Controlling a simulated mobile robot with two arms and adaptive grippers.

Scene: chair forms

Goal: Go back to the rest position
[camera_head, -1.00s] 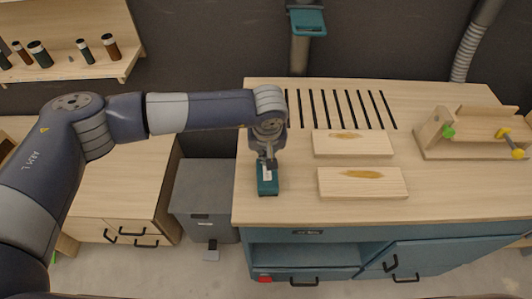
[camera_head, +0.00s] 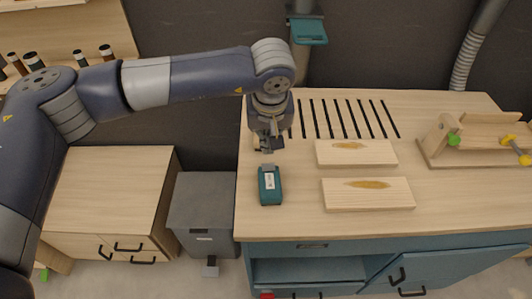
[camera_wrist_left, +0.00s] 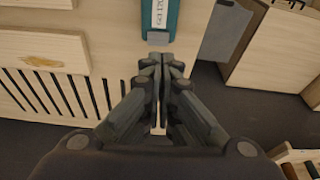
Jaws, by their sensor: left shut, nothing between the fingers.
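My left gripper (camera_head: 268,146) hangs above the left part of the workbench top, behind a teal device. It is shut and empty; in the left wrist view its fingers (camera_wrist_left: 161,62) meet with nothing between them. The teal device (camera_head: 270,186) with a white label lies on the bench near its left edge, apart from the gripper. It also shows at the top of the left wrist view (camera_wrist_left: 173,18), partly cut off. My right gripper is not in view.
Two wooden boards, one behind (camera_head: 356,153) and one in front (camera_head: 368,194), lie on the bench, each with a yellow-brown patch. Slots run behind them. A wooden jig (camera_head: 475,148) stands at right. A grey bin (camera_head: 203,214) stands between the bench and a wooden cabinet (camera_head: 105,190).

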